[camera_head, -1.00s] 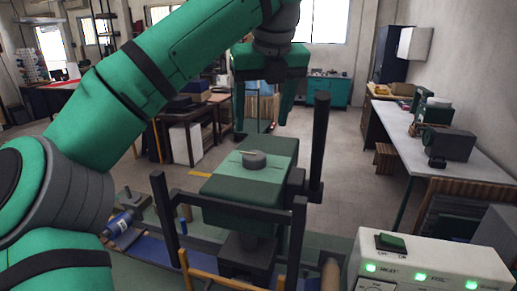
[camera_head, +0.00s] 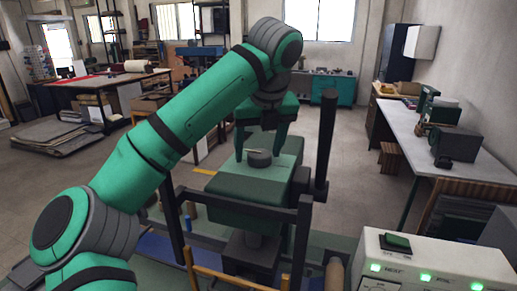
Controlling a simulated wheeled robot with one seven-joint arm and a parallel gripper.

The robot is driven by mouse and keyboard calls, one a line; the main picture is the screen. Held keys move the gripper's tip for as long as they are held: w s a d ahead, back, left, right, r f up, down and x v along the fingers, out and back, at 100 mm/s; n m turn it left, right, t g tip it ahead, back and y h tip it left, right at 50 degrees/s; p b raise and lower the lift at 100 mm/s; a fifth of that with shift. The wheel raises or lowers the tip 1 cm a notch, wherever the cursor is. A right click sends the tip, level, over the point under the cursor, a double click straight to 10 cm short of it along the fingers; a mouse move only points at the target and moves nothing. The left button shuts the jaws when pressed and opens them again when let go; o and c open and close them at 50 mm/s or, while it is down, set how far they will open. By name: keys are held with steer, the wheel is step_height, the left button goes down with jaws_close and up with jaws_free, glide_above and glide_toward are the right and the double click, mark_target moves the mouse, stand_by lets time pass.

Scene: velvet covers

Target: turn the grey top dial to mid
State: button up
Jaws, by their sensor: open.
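The grey top dial (camera_head: 259,160) is a short round knob on top of a green box-shaped machine head (camera_head: 245,187). A pale pointer mark shows at the dial's upper left, beside its rim. My gripper (camera_head: 261,150) is open and points down over the dial, one finger to its left and one to its right. The fingertips look level with or just above the dial; I cannot tell whether they touch it.
A dark upright post (camera_head: 325,145) and a dark rail frame (camera_head: 240,205) stand close around the machine head. A white control box (camera_head: 440,262) with green lights is at the lower right. A long grey bench (camera_head: 430,150) runs along the right wall.

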steer(key=shift+d, duration=0.25)
steer(key=c, duration=1.1)
steer(key=shift+o, duration=0.3)
